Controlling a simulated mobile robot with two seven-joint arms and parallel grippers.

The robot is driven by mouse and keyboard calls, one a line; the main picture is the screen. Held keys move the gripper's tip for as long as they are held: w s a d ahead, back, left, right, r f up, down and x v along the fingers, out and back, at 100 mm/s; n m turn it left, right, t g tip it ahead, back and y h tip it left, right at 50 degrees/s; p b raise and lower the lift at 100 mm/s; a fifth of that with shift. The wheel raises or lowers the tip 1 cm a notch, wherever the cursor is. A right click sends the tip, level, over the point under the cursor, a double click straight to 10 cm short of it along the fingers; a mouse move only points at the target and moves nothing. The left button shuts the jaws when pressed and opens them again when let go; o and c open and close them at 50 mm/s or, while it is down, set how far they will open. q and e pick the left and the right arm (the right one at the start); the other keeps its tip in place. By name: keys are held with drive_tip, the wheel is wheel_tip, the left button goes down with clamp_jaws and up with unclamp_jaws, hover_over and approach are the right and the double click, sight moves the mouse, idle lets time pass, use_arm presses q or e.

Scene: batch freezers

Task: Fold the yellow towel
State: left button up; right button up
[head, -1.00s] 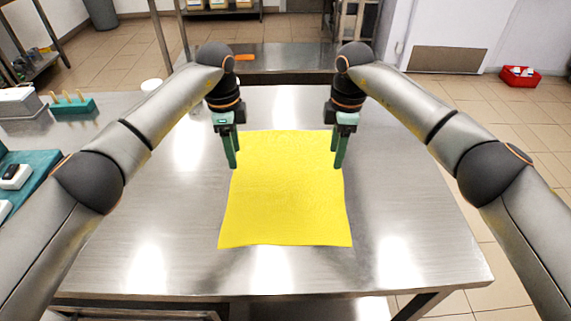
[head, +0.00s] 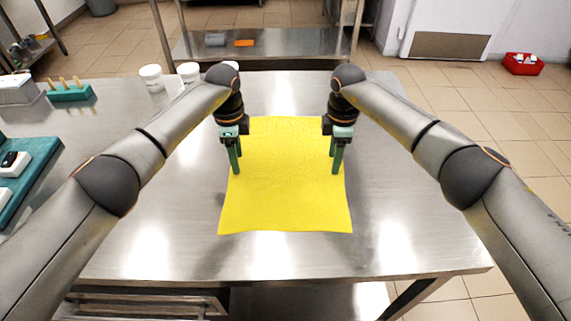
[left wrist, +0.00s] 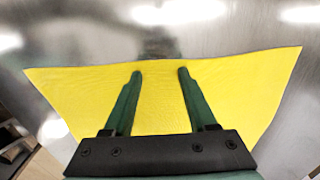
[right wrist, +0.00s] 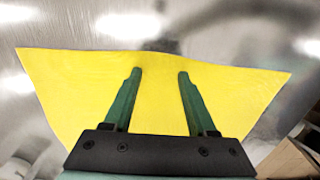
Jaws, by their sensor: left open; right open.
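The yellow towel (head: 285,195) lies flat and spread out on the steel table, its near edge slightly wavy. My left gripper (head: 236,170) is over the towel's left side, and my right gripper (head: 336,170) is over its right side. Both point down, open and empty. In the left wrist view the towel (left wrist: 230,100) spreads beneath the open fingers (left wrist: 160,72). In the right wrist view the towel (right wrist: 80,85) also lies beneath the open fingers (right wrist: 160,72). I cannot tell how far the fingertips are above the cloth.
The steel table (head: 410,215) is bare around the towel. White tubs (head: 151,78) stand at the back left. A teal tray (head: 28,175) and a teal rack with wooden pegs (head: 70,93) are at the left. A red bin (head: 523,64) is on the floor.

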use_arm(q)
drive_tip(key=shift+f, duration=0.15)
use_arm(e)
drive_tip(key=shift+f, duration=0.15)
use_arm(q)
drive_tip(key=shift+c, duration=0.5)
use_arm(e)
drive_tip(key=shift+c, duration=0.5)
use_arm(q)
drive_tip(key=shift+c, duration=0.3)
use_arm(e)
drive_tip(key=shift+c, duration=0.3)
use_arm(q)
drive_tip(key=c, duration=0.7)
use_arm(e)
drive_tip(key=c, duration=0.7)
use_arm(q)
clamp_jaws()
use_arm(e)
clamp_jaws()
